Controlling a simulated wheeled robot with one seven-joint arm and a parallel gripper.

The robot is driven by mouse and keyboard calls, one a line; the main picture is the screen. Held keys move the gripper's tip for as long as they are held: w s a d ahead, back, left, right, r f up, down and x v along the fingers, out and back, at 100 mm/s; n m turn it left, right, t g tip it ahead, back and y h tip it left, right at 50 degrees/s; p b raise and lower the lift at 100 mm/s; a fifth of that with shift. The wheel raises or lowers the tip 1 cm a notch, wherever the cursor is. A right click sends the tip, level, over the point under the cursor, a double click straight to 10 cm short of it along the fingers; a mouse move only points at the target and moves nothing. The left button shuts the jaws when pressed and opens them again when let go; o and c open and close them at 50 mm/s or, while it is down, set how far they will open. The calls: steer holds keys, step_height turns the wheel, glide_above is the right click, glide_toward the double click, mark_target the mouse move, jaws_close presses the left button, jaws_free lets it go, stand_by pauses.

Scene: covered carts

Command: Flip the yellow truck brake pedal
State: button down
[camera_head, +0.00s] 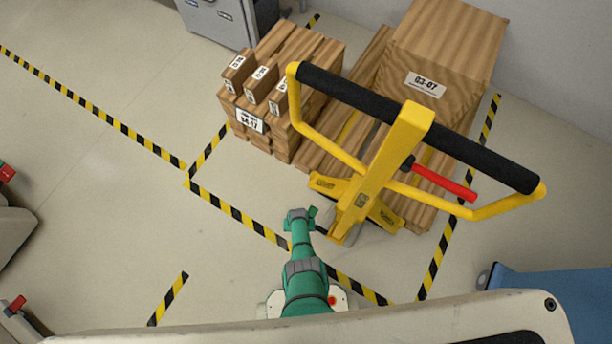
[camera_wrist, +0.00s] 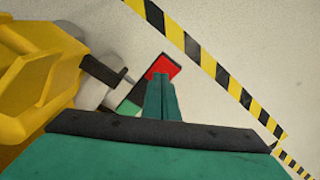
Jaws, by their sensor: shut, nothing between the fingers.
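The yellow pallet truck (camera_head: 365,185) stands at the right of centre in the head view, its handle loop with black grip rising toward the camera. Its yellow body (camera_wrist: 40,70) fills the left of the wrist view. A pedal with a red end (camera_wrist: 163,67) and a green end (camera_wrist: 128,107) shows low beside the truck's wheel, partly hidden by my gripper. My gripper (camera_wrist: 161,78) is shut and empty, its fingertips overlapping the red end in the picture. I cannot tell whether they touch. In the head view, the pedal is hidden and the fingers are not clear.
A red lever (camera_head: 443,183) sits under the handle. Wooden boxes (camera_head: 440,50) and a stack of wooden blocks (camera_head: 280,85) stand behind the truck. Yellow-black tape (camera_head: 245,218) marks the floor. A blue object (camera_head: 550,295) is at lower right. Floor to the left is open.

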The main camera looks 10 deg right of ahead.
steer(key=shift+r, duration=0.1)
step_height(320, 180, up, 7)
stand_by(0.9)
stand_by(0.3)
steer(key=s+a+r+t, duration=0.3)
steer(key=s+r+t, duration=0.5)
steer(key=r, duration=0.6)
steer(key=s+d+r+t, duration=0.1)
steer(key=s+r+t, duration=0.1)
steer(key=r, duration=1.1)
steer(key=s+d+r+t, duration=0.1)
steer(key=s+r+t, duration=0.1)
steer(key=r, duration=1.2)
steer(key=s+d+r+n+t, duration=0.1)
steer(key=s+r+t, duration=0.1)
steer(key=r, duration=1.2)
steer(key=shift+s+r+t, duration=0.15)
steer(key=shift+s+t, duration=0.15)
steer(key=shift+t, duration=0.4)
